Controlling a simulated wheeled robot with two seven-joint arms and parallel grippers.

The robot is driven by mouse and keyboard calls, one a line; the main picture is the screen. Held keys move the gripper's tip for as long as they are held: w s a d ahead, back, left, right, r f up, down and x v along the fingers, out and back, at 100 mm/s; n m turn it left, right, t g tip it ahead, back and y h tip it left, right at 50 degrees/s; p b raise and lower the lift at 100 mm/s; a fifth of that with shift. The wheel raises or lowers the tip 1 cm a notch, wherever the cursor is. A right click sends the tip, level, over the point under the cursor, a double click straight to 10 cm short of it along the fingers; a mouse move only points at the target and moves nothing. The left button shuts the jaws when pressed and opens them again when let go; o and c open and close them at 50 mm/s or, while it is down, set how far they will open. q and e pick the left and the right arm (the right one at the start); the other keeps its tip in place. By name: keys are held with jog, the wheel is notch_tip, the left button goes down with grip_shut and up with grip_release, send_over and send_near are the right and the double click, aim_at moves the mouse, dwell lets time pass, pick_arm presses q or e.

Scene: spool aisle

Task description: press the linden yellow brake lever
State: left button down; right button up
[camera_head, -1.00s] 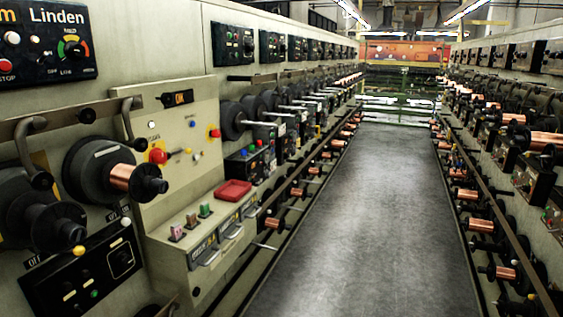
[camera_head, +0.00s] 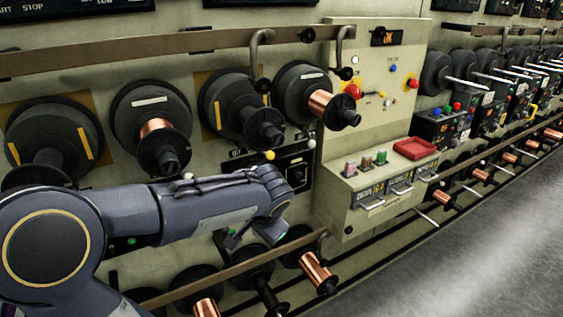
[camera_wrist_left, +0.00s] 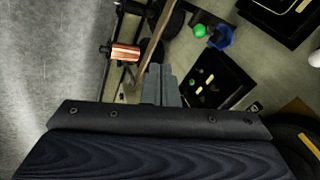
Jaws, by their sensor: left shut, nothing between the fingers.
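The yellow-knobbed brake lever (camera_head: 269,155) shows as a small yellow ball below the upper row of spools in the head view. A white-knobbed lever (camera_head: 311,143) sits to its right. I cannot pick out the yellow knob in the wrist view. My left arm reaches in from the left, with its wrist just below the yellow knob. My left gripper (camera_head: 232,240) is lower than the knob and apart from it. In the wrist view the fingers (camera_wrist_left: 160,80) are shut and empty, in front of the wall and a black panel (camera_wrist_left: 217,80). My right gripper is not in view.
Large black spools (camera_head: 305,90) and a long rail (camera_head: 140,50) are above my arm. A lower rail (camera_head: 240,268) and copper spools (camera_head: 315,268) lie below the gripper. A control cabinet with a red tray (camera_head: 415,148) stands to the right. The aisle floor (camera_head: 480,250) is clear.

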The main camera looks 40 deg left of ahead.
pick_arm(q)
jog(key=w+a+m+y+b, duration=0.2)
jog(key=w+a+y, duration=0.45)
jog(key=w, duration=0.65)
jog(key=w+d+r+m+t+y, duration=0.1)
jog(key=w+m+t+y, duration=0.3)
jog(key=w, duration=0.9)
jog(key=shift+d+r+m+t+b, duration=0.2)
jog(key=shift+r+m+t+b, duration=0.1)
jog(key=shift+r+t+b, duration=0.25)
jog(key=a+p, duration=0.5)
jog(key=a, duration=0.4)
jog(key=shift+w+a, duration=0.2)
jog(key=shift+w, duration=0.15)
